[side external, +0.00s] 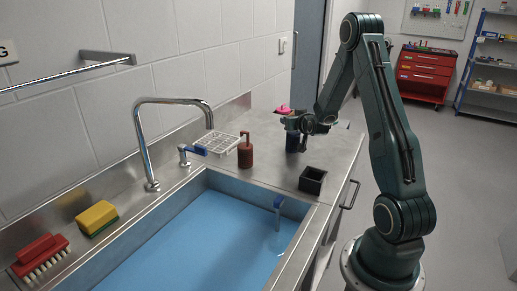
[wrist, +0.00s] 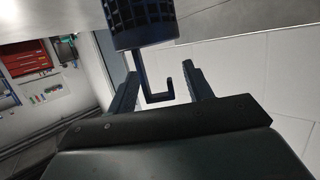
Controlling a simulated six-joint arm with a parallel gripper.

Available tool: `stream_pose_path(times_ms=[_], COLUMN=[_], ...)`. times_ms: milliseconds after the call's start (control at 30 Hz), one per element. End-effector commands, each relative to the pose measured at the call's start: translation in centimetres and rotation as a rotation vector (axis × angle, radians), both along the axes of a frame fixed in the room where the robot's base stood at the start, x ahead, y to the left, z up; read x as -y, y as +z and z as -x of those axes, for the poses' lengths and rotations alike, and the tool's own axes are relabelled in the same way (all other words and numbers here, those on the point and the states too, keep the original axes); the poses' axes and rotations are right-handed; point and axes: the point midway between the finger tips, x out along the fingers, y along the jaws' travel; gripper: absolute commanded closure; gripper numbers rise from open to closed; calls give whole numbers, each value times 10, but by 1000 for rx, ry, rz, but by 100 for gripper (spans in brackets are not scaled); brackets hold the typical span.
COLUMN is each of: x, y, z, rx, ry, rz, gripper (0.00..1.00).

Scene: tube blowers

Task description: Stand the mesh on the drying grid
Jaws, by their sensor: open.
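In the wrist view, a dark blue mesh (wrist: 140,22) with a grid-like wall shows at the top. Its hook-shaped handle (wrist: 158,97) lies between the fingers of my gripper (wrist: 161,72), which are open with a gap on each side of it. In the side view, my gripper (side external: 304,138) is low over the far counter, beside a dark blue upright piece (side external: 292,143) that looks like the same mesh and is partly covered by the gripper. The white wire drying grid (side external: 215,144) is to the left, by the wall, and looks empty.
A dark red bottle (side external: 245,153) stands between the grid and my gripper. A black open box (side external: 312,180) is near the counter's front edge. The sink (side external: 205,235) holds blue water and a blue-handled piece (side external: 278,207). A tall tap (side external: 142,140) rises left of the grid.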

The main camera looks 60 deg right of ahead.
Motion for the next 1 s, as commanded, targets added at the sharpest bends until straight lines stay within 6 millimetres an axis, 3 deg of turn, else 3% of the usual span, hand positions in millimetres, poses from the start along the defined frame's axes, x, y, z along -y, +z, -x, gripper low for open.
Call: stream_pose_path(times_ms=[500, 533, 800, 1000], x=[1, 1, 1, 1], y=[0, 0, 0, 0], z=[-1, -1, -1, -1], rx=[1, 1, 1, 1], ry=[0, 0, 0, 0], rz=[1, 1, 1, 1], gripper=[49, 51, 100, 100])
